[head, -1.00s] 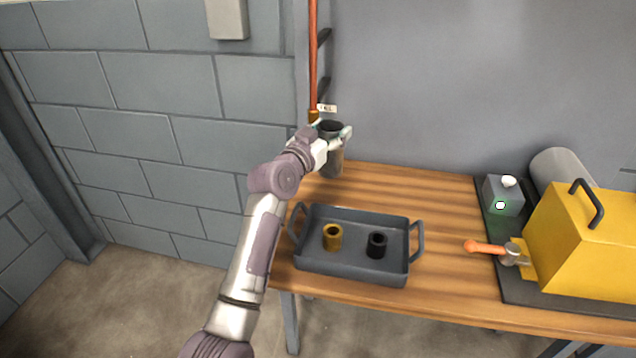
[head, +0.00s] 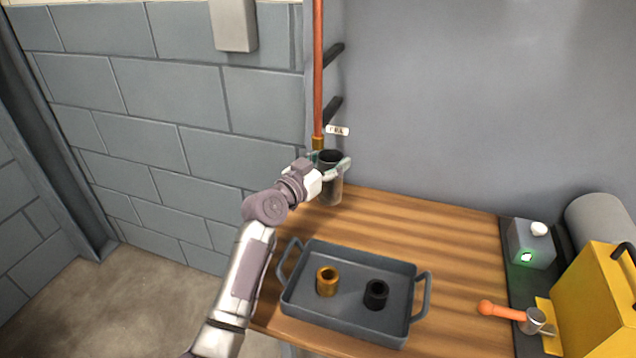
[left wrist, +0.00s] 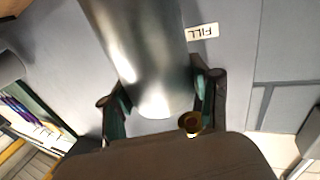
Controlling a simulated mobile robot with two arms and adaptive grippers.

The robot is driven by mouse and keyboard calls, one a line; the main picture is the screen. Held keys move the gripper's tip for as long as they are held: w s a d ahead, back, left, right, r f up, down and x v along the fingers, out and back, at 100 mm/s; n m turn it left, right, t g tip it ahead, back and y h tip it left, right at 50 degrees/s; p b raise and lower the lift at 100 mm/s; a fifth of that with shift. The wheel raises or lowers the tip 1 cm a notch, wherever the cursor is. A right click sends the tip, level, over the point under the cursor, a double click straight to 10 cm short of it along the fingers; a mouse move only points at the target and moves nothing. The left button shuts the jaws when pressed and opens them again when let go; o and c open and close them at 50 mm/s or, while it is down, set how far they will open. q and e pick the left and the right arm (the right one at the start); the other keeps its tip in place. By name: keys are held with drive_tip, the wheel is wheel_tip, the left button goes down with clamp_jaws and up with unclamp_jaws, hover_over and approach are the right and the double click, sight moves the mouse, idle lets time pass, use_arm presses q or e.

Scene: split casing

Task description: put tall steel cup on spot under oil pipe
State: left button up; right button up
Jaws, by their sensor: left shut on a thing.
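The tall steel cup (head: 331,190) is upright at the back left corner of the table. My left gripper (head: 330,164) is shut around its upper part; the left wrist view also shows the cup (left wrist: 140,45) between the two fingers (left wrist: 160,97). The orange oil pipe (head: 318,70) comes down the wall and ends in a brass nozzle (head: 318,143) close behind and left of the cup's rim. The nozzle shows in the left wrist view (left wrist: 190,123) beside a finger. I cannot tell whether the cup's base touches the table. The spot is not visible. My right gripper is out of view.
A grey tray (head: 345,318) with a brass bush (head: 327,282) and a black bush (head: 376,294) stands in front. A FILL label (head: 338,131) is on the wall. The table's middle is clear.

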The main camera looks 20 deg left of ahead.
sight(318, 197)
use_arm(q)
drive_tip(key=shift+s+a+f, duration=0.2)
drive_tip(key=shift+a+f, duration=0.2)
drive_tip(key=shift+a, duration=0.15)
drive_tip(key=shift+s+a+f, duration=0.15)
drive_tip(key=shift+a+f, duration=0.25)
drive_tip(key=shift+a, duration=0.15)
drive_tip(key=shift+s+a+f, duration=0.1)
drive_tip(key=shift+a+f, duration=0.05)
drive_tip(key=shift+a, duration=0.05)
wheel_tip(318, 197, down, 3)
drive_tip(key=shift+f, duration=0.5)
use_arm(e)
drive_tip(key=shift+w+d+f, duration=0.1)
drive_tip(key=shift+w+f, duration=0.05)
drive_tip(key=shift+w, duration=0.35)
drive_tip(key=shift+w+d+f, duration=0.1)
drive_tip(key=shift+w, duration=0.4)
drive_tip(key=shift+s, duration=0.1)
use_arm(q)
drive_tip(key=shift+b, duration=0.4)
drive_tip(key=o, duration=1.6)
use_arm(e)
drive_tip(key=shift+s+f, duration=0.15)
